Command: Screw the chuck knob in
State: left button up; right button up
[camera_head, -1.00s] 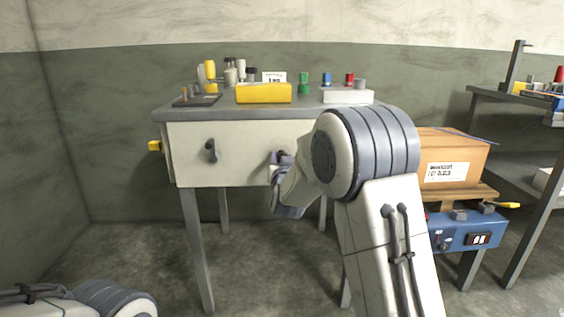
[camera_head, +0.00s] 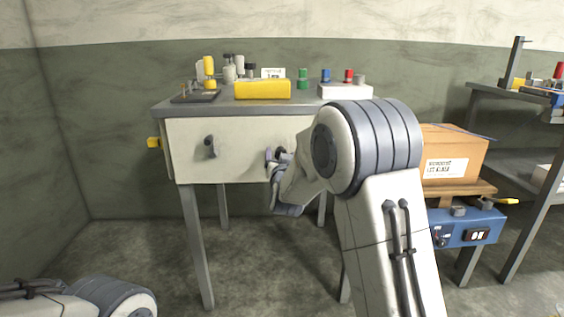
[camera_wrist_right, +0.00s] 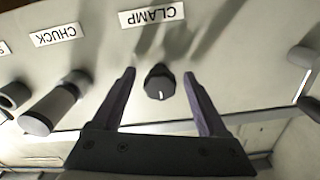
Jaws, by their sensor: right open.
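In the head view my right gripper (camera_head: 275,156) is at the cabinet's front panel (camera_head: 240,165), and my arm hides the panel's right part. My left gripper is out of frame.
A dark handle (camera_head: 210,147) sits on the panel left of my right gripper. A yellow block (camera_head: 263,89) and small parts stand on the cabinet top. A cardboard box (camera_head: 455,155) and a blue unit (camera_head: 465,230) are at the right. The floor at left is clear.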

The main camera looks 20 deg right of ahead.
jog(key=p+v, duration=0.1)
jog(key=v, duration=0.9)
jog(key=shift+p, duration=0.3)
jog(key=shift+w, duration=0.1)
jog(key=s+a+f+n+g+y, duration=0.45)
jog(key=s+a, duration=0.25)
jog(key=a, duration=0.3)
jog(key=s+a+f+n+g+y, duration=0.3)
jog(key=s+a+f+g+y, duration=0.15)
jog(key=s+a, duration=0.45)
jog(key=s+d+f+n+g+h, duration=0.1)
jog(key=s+n+g+h, duration=0.2)
jog(key=s, duration=0.8)
jog(key=s+f+n+g, duration=0.25)
jog(key=s+g, duration=0.25)
jog(key=s, duration=0.5)
notch_tip(320, 180, up, 39)
jog(key=p, duration=3.9)
